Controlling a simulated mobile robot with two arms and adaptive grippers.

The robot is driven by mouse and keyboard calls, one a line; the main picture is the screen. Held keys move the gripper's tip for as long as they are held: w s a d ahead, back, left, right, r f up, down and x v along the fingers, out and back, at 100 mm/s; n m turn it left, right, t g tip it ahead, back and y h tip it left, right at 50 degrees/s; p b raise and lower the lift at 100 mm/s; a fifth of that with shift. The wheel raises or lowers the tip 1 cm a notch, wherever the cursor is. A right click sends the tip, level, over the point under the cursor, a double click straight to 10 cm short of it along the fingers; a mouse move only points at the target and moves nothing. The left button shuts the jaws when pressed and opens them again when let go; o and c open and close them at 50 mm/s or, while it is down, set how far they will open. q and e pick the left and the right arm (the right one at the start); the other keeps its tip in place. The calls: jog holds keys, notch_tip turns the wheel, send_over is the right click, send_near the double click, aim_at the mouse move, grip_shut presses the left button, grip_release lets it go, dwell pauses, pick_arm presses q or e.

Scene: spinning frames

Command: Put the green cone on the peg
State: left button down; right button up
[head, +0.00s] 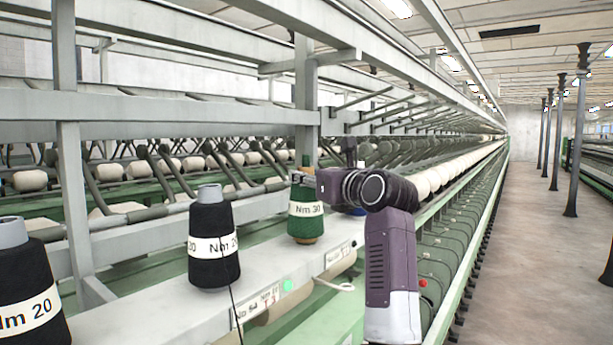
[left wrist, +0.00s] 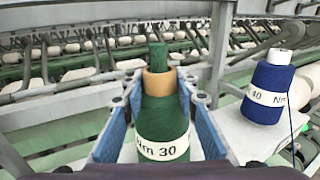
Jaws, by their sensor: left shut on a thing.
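The green cone (head: 306,222) has a white "Nm 30" band, and in the head view its lower end is at the pale ledge. My left gripper (head: 304,178) is shut on its upper part. In the left wrist view the green cone (left wrist: 162,128) stands between the blue-padded fingers of my left gripper (left wrist: 158,88), with a tan collar at its top. A narrow green stub (left wrist: 157,56) rises above the collar. I cannot tell whether it is the peg. I cannot tell whether the cone touches the ledge. My right gripper is not in view.
Black cones (head: 213,240) stand on the pale ledge (head: 170,305) to the left. A blue cone (left wrist: 268,90) stands to the right in the left wrist view. A grey upright post (head: 306,95) and frame rails stand close behind. An aisle (head: 540,270) is clear at right.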

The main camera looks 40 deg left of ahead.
pick_arm(q)
jog(key=shift+f, duration=0.1)
dwell(0.3)
jog(key=c, duration=1.4)
grip_release()
jog(key=shift+c, duration=0.2)
jog(key=shift+f, duration=0.15)
jog(key=v, duration=0.7)
jog(key=shift+d, duration=0.25)
jog(key=shift+a, duration=0.1)
